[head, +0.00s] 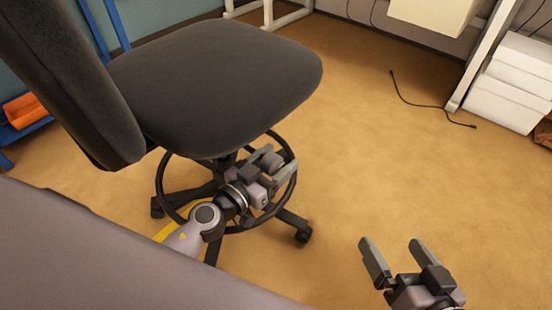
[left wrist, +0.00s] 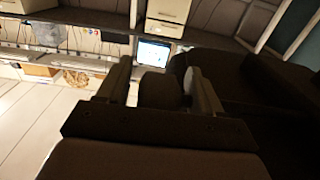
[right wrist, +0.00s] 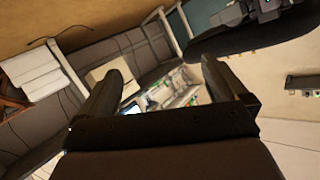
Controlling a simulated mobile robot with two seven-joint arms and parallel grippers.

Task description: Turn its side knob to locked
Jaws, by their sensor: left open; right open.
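The dark grey office chair (head: 215,85) stands at the left in the head view, its seat over a black foot ring and wheeled base. My left gripper (head: 278,159) is under the seat's front right edge, open. A dark rounded piece, apparently the side knob (head: 271,161), sits between its fingers; it also shows between them in the left wrist view (left wrist: 160,90). Any contact and the knob's lock marking cannot be made out. My right gripper (head: 391,245) is open and empty above the floor at the lower right; its fingers frame the right wrist view (right wrist: 155,85).
The chair's backrest (head: 75,80) rises at the left. An orange bin (head: 20,110) is at the far left. White boxes (head: 508,85) stand at the right by a table leg, with a cable (head: 425,105) on the floor. The floor (head: 370,170) right of the chair is clear.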

